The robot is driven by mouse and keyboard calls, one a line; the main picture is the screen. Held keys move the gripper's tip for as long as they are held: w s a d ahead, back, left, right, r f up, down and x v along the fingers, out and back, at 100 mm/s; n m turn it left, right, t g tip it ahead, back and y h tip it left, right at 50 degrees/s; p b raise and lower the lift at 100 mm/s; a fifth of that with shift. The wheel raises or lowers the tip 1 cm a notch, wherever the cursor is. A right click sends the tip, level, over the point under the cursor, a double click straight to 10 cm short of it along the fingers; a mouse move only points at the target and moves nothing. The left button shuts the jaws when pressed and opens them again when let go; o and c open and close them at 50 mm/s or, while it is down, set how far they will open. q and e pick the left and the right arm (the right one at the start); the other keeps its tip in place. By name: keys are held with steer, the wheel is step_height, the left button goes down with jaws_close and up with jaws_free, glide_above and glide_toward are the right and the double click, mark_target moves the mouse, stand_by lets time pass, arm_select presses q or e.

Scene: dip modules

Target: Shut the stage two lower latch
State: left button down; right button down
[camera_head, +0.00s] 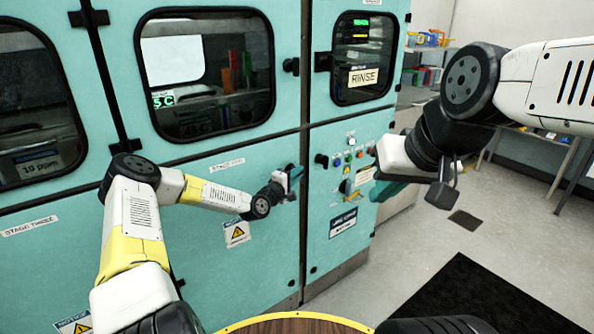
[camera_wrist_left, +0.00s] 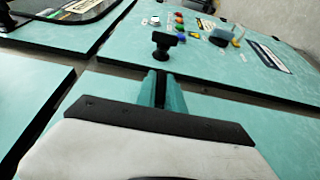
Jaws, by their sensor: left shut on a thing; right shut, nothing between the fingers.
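The stage two lower door (camera_head: 268,225) is a teal panel below the large dark window, with a stage label at its top. My left gripper (camera_head: 293,178) is at that door's upper right edge. In the left wrist view its teal fingers (camera_wrist_left: 162,92) are closed on a dark piece, the stage two lower latch (camera_wrist_left: 160,88), which the fingers mostly hide. I cannot tell the latch's angle. My right gripper (camera_head: 382,191) is shut and empty, held in the air in front of the control panel, away from the doors.
A similar black latch (camera_head: 321,160) sits on the neighbouring panel, just beyond my left fingers; it also shows in the left wrist view (camera_wrist_left: 164,42). Coloured buttons (camera_head: 350,153) are beside it. A round wooden table (camera_head: 295,324) edges the bottom. Open floor lies to the right.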

arm_select(q)
steer(key=shift+w+a+y, duration=0.15)
steer(key=shift+a+y, duration=0.15)
steer(key=shift+r+g, duration=0.15)
steer(key=shift+g, duration=0.15)
steer(key=m+g+y, duration=0.1)
steer(key=g+y, duration=0.1)
steer(key=g, duration=0.1)
steer(key=shift+w+r+m+y, duration=0.1)
steer(key=shift+w+m+y, duration=0.05)
steer(key=shift+m+y, duration=0.2)
steer(key=g+y, duration=0.1)
steer(key=m+g+y, duration=0.1)
steer(key=g+y, duration=0.2)
steer(key=shift+d+m, duration=0.25)
steer(key=g+y, duration=0.2)
steer(key=y, duration=0.1)
steer(key=m+g+y, duration=0.1)
steer(key=shift+a+g+y, duration=0.25)
steer(key=shift+g, duration=0.05)
steer(key=shift+y, duration=0.3)
steer(key=c, duration=1.4)
jaws_free()
steer(key=shift+c, duration=0.2)
steer(key=shift+a, duration=0.1)
